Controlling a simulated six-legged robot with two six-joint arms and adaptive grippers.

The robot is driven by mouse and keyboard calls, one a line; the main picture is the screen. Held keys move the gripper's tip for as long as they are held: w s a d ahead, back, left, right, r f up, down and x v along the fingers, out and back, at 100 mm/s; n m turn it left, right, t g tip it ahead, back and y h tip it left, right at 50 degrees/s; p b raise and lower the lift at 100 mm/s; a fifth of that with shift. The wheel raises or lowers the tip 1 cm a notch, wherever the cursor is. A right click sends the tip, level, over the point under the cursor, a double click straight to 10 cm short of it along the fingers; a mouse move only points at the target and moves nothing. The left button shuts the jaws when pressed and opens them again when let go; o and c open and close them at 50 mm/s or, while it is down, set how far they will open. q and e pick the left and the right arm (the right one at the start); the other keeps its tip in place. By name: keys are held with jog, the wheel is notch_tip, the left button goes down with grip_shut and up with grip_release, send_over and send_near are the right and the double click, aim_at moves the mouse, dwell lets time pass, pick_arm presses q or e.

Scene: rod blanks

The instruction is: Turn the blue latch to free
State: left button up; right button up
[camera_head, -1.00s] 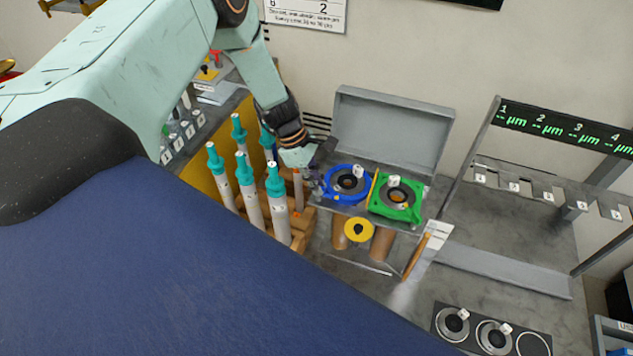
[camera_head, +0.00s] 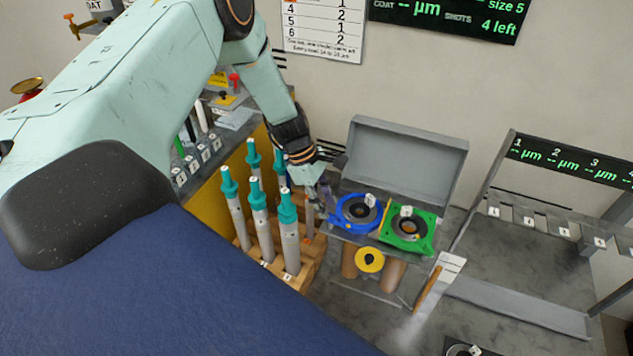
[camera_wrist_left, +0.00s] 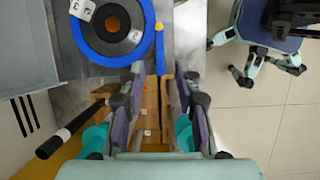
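The blue ring (camera_head: 357,212) sits on the left of the grey case top, beside the green square holder (camera_head: 412,234). In the left wrist view the blue ring (camera_wrist_left: 88,45) has a dark centre and a numbered white tag. A narrow blue piece with a yellow end (camera_wrist_left: 160,52) stands just right of it; I cannot tell for sure that this is the latch. My left gripper (camera_head: 325,195) is at the ring's left edge. In the left wrist view the gripper (camera_wrist_left: 157,85) is open, its fingers apart below the narrow blue piece, with nothing held. My right gripper is not in view.
Several teal-topped rods (camera_head: 257,205) stand in a wooden rack (camera_head: 315,250) close beside my left gripper. The case's raised grey lid (camera_head: 405,155) is behind the rings. A yellow disc (camera_head: 369,260) is on the case front. A grey stand (camera_head: 520,290) is at right.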

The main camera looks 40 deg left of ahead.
pick_arm(q)
jog(key=v, duration=0.9)
jog(key=shift+r, duration=0.1)
